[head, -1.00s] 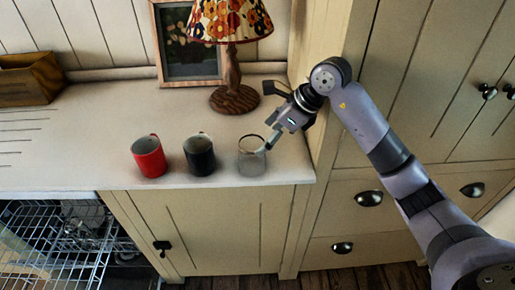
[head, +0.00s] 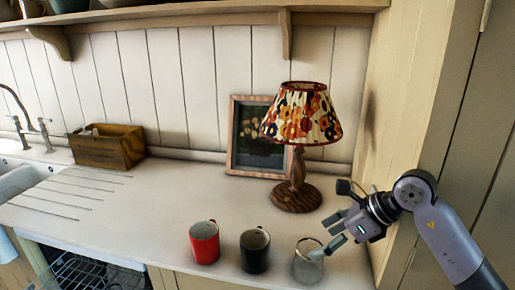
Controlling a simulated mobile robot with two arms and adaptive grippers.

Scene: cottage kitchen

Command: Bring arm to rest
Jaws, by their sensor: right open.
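My right gripper (head: 331,234) comes in from the right side of the head view. Its fingers are spread open, with nothing held between them. It is just above and to the right of a clear glass cup (head: 308,265) near the counter's front edge. The lower finger overlaps the cup's rim in the picture; I cannot tell whether it touches. My left gripper is not in view.
A black mug (head: 255,252) and a red mug (head: 204,243) stand left of the glass on the counter (head: 150,215). Behind are a lamp (head: 297,190), a framed picture (head: 235,150) and a wooden box (head: 107,150). A tall cabinet (head: 412,120) bounds the right side.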

